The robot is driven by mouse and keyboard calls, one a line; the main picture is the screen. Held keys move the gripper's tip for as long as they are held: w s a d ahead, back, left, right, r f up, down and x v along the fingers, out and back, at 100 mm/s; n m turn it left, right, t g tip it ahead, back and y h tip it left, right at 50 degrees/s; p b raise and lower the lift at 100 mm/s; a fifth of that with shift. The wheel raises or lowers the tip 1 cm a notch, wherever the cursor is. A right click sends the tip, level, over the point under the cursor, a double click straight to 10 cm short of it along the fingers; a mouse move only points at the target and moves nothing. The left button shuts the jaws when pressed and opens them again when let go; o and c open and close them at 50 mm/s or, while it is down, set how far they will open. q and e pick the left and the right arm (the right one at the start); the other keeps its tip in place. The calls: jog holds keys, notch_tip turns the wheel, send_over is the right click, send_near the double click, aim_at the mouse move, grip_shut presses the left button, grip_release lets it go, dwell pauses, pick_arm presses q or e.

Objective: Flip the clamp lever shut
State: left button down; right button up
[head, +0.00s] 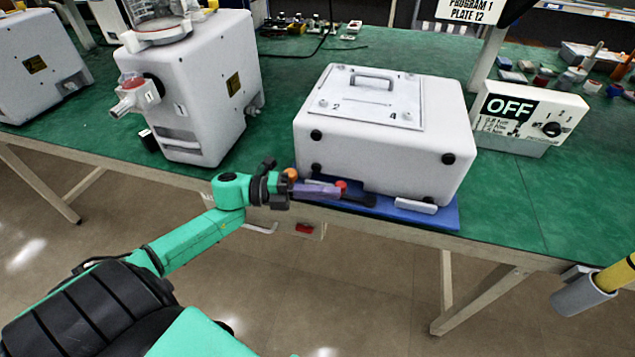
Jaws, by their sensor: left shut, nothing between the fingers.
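A white boxy unit (378,145) with a handle on its top plate stands on a blue base plate (440,216) at the table's front edge. A red knob (341,186) and an orange knob (290,174) show low at its front left, with a short pale bar (322,183) between them. I cannot tell clearly which part is the clamp lever. My left gripper (358,199) is shut and empty, with its dark fingertips low in front of the unit, just below the red knob. I cannot tell if they touch anything. My right gripper is out of view.
A white pump (195,95) with a clear vessel stands to the left. A control box reading OFF (530,115) stands to the right. A grey holder with a yellow rod (585,293) hangs at the right table edge. Green tabletop (275,110) is clear between pump and unit.

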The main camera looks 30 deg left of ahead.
pick_arm(q)
jog(key=b+v, duration=0.1)
jog(key=v, duration=1.3)
jog(key=shift+s+a, duration=0.15)
jog(key=shift+a, duration=0.05)
